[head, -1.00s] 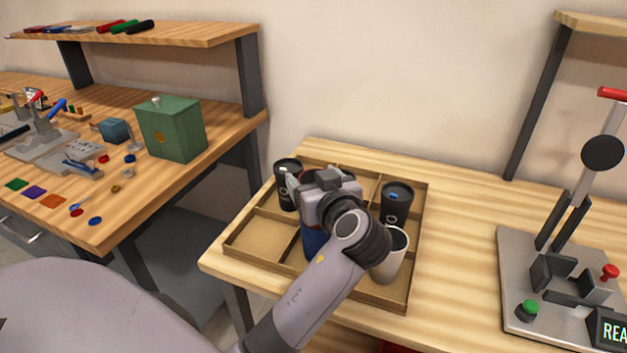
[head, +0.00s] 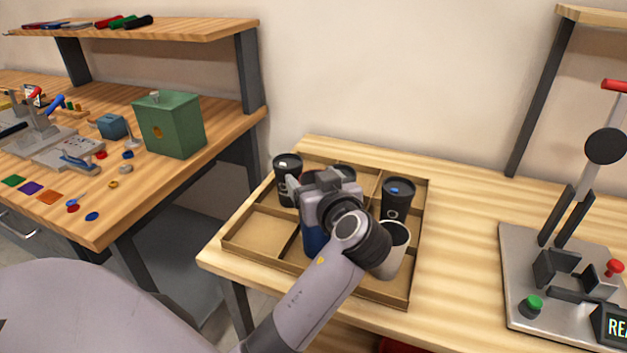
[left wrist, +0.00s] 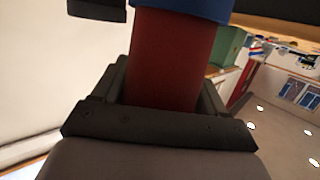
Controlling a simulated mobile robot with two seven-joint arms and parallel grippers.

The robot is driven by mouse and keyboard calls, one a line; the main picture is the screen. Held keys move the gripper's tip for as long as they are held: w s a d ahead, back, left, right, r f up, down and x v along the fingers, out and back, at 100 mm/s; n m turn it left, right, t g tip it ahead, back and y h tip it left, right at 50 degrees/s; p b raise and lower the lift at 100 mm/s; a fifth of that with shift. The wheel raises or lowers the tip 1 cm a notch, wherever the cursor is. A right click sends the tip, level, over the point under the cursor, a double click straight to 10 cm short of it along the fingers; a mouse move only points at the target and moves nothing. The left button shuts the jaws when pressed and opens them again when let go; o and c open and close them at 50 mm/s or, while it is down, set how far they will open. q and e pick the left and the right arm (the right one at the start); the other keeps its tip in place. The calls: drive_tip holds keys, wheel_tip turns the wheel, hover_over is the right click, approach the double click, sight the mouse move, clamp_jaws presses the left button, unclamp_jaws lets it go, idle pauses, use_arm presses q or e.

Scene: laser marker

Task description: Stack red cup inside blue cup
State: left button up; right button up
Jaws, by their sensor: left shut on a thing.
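The red cup (left wrist: 165,60) is between the fingers of my left gripper (head: 328,190), which is shut on it. The left wrist view is upside down, with ceiling lights at the bottom. There the blue cup's edge (left wrist: 185,8) overlaps the end of the red cup away from my palm. The red cup's end looks to be inside the blue cup, but how deep is hidden. In the head view the blue cup (head: 312,241) stands in the tray, partly behind my gripper and wrist, which hide the red cup. My right gripper is not in view.
The divided wooden tray (head: 255,238) also holds a black cup at left (head: 287,184), a black cup at right (head: 397,200) and a white cup (head: 394,255) close by my wrist. Its front-left compartment is empty. A lever machine (head: 560,270) stands at right.

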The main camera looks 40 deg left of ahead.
use_arm(q)
drive_tip(key=shift+f+b, duration=0.85)
drive_tip(key=shift+f, duration=0.15)
drive_tip(key=o, duration=0.8)
drive_tip(key=shift+c, duration=0.2)
drive_tip(key=shift+r, duration=0.15)
wheel_tip(320, 180, up, 8)
drive_tip(key=p, duration=0.6)
